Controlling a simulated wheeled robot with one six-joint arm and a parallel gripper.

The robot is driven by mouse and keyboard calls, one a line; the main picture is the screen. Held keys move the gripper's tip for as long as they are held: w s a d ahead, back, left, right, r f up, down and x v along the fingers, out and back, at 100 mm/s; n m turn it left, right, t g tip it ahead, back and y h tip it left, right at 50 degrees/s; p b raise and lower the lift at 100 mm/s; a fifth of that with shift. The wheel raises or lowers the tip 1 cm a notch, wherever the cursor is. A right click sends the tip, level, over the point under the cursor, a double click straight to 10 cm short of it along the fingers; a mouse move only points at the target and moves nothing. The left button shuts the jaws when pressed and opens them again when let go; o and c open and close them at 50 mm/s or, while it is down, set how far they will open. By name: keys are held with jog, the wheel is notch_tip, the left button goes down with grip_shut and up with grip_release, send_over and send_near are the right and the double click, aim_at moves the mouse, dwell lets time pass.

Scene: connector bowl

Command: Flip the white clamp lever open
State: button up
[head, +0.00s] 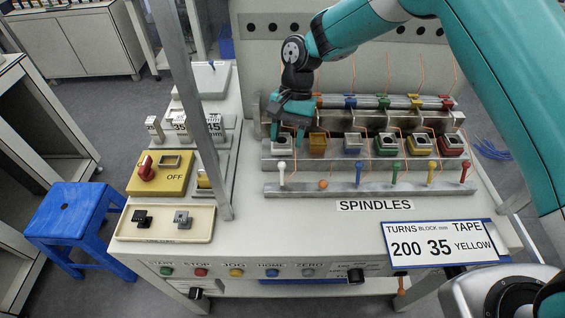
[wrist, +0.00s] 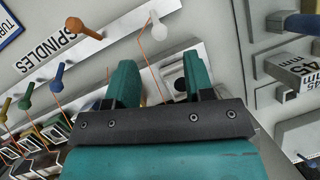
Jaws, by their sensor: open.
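The white clamp lever (head: 282,172) stands upright at the left end of the front rail, beside the orange lever (head: 323,183). My gripper (head: 288,137) is above the leftmost white block, behind the white lever. In the wrist view, my gripper (wrist: 158,78) is open, with its fingers apart and part of the white block (wrist: 174,82) visible between them. Nothing is held. The fingers hide part of that block.
Blue, green, yellow and red levers (head: 466,171) stand along the rail to the right, each before a coloured block. The orange lever points outward, unlike the others. A metal post (head: 195,100) rises to the left. The SPINDLES label (head: 375,205) lies on clear panel in front.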

aim_at(282, 162)
jog(key=p+x, duration=0.1)
jog(key=x, duration=0.7)
jog(key=shift+r, duration=0.1)
grip_shut()
